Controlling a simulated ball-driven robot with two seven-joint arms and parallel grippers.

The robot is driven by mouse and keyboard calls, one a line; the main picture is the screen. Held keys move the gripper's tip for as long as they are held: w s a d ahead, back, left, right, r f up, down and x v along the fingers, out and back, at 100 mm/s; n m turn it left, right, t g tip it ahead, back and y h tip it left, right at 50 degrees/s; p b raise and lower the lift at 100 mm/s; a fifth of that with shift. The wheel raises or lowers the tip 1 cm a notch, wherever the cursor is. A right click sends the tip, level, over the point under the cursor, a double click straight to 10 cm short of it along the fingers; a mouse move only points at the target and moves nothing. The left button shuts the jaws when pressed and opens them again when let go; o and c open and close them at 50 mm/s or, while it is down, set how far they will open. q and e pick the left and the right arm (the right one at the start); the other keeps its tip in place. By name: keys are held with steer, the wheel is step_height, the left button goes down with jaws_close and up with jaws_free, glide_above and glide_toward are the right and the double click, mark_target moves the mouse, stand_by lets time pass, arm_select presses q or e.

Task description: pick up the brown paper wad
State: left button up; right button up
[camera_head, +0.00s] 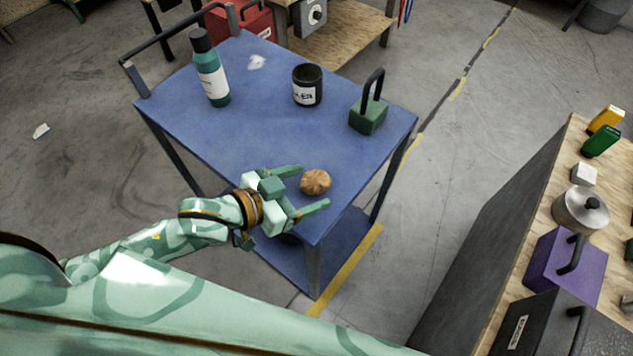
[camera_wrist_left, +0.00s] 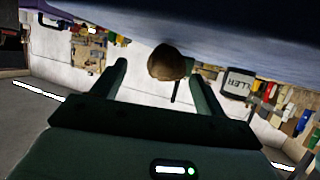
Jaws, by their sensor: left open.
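The brown paper wad (camera_head: 315,182) is a small crumpled ball on the blue cart top near its front right corner. My left gripper (camera_head: 314,187) is open, with one finger on the far side of the wad and one on the near side, seen from the head. In the left wrist view the wad (camera_wrist_left: 167,63) hangs between the two open fingers (camera_wrist_left: 158,75), near their tips. I cannot tell whether a finger touches it. My right gripper is not in view.
The blue cart (camera_head: 250,140) also carries a green bottle (camera_head: 213,82), a dark labelled jar (camera_head: 307,86), a green block with a black handle (camera_head: 368,114) and a white scrap (camera_head: 256,62). A wooden bench (camera_head: 540,225) with several items stands at right. The cart's middle is clear.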

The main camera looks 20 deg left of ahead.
mark_target(321, 180)
arm_select(q)
steer(key=shift+w+d+f, duration=0.15)
steer(key=shift+w+f, duration=0.1)
steer(key=shift+w, duration=0.05)
steer(key=b+x, duration=0.2)
steer(key=x, duration=0.2)
steer(key=shift+w+f, duration=0.1)
steer(key=shift+f, duration=0.05)
steer(key=shift+w, duration=0.2)
steer(key=c, duration=1)
steer(key=shift+c, duration=0.2)
